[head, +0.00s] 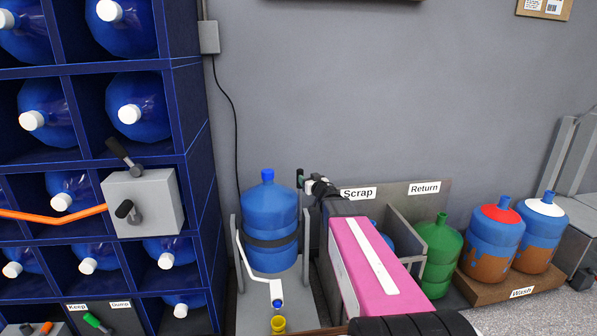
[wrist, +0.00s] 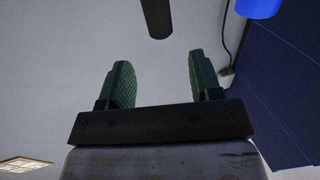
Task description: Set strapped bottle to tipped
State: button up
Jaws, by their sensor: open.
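The strapped bottle (head: 268,210) is blue and stands upright in a grey cradle (head: 235,255), with a dark strap (head: 270,241) around its middle. A bent white bar (head: 247,266) with a white-and-blue end crosses the cradle's front. My gripper (head: 307,182) is just right of the bottle's upper part, apart from it as far as I can tell. In the wrist view my gripper (wrist: 161,82) is open, with two green pads and nothing between them. A dark rounded bar (wrist: 157,16) shows beyond the fingertips, and a blue piece (wrist: 258,7), likely the bottle, at the top right.
A blue rack (head: 190,130) of bottles stands left, with a grey lever box (head: 143,203). A yellow cup (head: 278,324) is below the bar's end.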

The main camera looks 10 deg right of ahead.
aim_at(298, 170)
jog(key=x, duration=1)
jog(key=shift+w, duration=0.3)
jog(key=shift+a, duration=0.1)
grip_shut()
